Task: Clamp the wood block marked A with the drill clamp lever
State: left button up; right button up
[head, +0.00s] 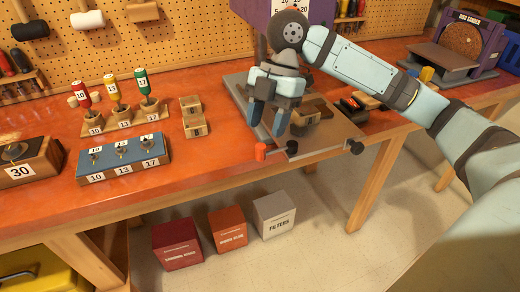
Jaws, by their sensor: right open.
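My right gripper (267,117) hangs over the drill's base plate with its two blue-tipped fingers apart and nothing seen between them. A wood block (304,119) sits on the plate just right of the fingers, partly hidden by them; I cannot read a letter on it. At the plate's front edge is an orange-red cylindrical handle (260,151), which looks like the clamp lever, below and slightly left of the fingertips. The purple drill body (257,14) stands behind, partly covered by my arm. My left gripper is out of view.
A purple disc sander (466,44) stands back right.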

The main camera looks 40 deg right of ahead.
aim_at(261, 147)
jog(key=b+x, duration=0.1)
jog(key=x, duration=0.4)
jog(key=shift+a+f, duration=0.1)
jog(key=shift+f, duration=0.2)
